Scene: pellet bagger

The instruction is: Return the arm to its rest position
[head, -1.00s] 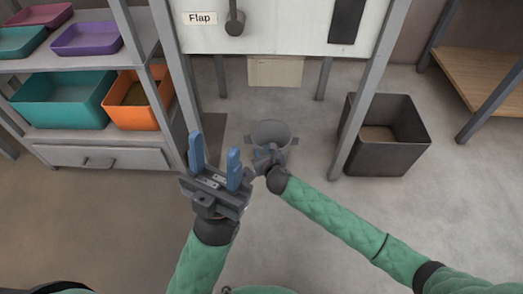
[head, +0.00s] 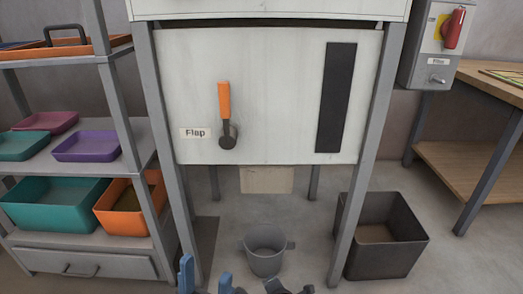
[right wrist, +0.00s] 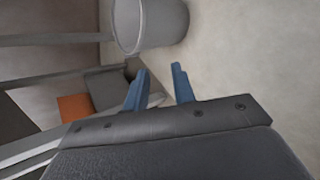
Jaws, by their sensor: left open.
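The tips of my left gripper (head: 207,277) show at the bottom edge of the head view. Its two blue fingers stand well apart with nothing between them. The rest of that arm is out of view. A dark part of my right gripper (head: 283,288) shows at the bottom edge, just in front of the grey bucket (head: 265,250). In the right wrist view, the blue fingers of my right gripper (right wrist: 155,82) are apart and hold nothing. The bucket (right wrist: 160,25) is beyond them, clear of the fingertips.
The bagger cabinet (head: 275,90) with its orange-handled flap lever (head: 225,105) stands ahead on grey legs. A shelf with bins (head: 55,205) is at left. A dark open box (head: 385,225) and wooden bench (head: 475,165) are at right. Floor between is open.

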